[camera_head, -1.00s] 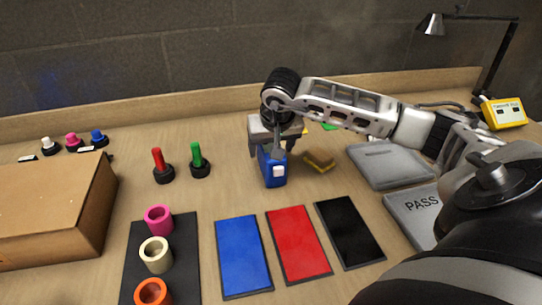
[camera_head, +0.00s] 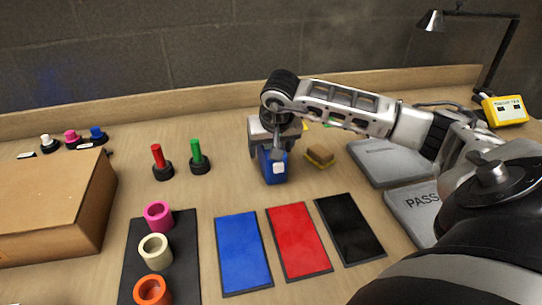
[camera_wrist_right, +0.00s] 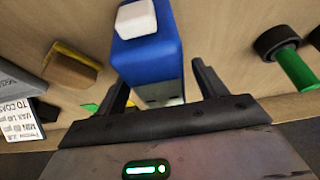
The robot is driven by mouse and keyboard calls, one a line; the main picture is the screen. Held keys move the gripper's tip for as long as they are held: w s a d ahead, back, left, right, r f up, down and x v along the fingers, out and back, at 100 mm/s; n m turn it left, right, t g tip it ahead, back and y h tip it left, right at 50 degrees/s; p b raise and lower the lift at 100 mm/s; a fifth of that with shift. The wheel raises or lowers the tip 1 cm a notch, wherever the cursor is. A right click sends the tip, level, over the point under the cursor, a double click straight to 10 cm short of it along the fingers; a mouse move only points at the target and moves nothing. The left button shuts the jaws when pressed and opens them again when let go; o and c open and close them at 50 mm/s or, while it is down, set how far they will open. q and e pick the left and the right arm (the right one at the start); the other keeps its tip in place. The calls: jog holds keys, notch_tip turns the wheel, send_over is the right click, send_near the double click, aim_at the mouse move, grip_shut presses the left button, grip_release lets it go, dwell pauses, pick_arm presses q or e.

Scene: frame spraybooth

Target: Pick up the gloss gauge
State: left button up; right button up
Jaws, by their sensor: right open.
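The gloss gauge, which I take to be the blue box-shaped device with a white block on it (camera_head: 273,172), stands on the wooden bench in the middle of the head view. My right gripper (camera_head: 273,148) is over it from behind and above, with its fingers open on either side. The right wrist view shows the blue body (camera_wrist_right: 148,62) reaching between the two open dark fingers (camera_wrist_right: 162,85). A gap shows on the right finger's side; contact on the left side is hard to tell. My left gripper is out of view.
A brown and yellow block (camera_head: 319,156) lies close to the right of the gauge. Green (camera_head: 197,154) and red (camera_head: 158,158) handled items stand to its left. Blue (camera_head: 243,252), red (camera_head: 298,240) and black (camera_head: 349,229) panels lie in front. Grey plates (camera_head: 385,162) lie to the right.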

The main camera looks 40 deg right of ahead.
jog(key=c, duration=1.3)
jog(key=shift+o, duration=0.2)
jog(key=shift+r, duration=0.1)
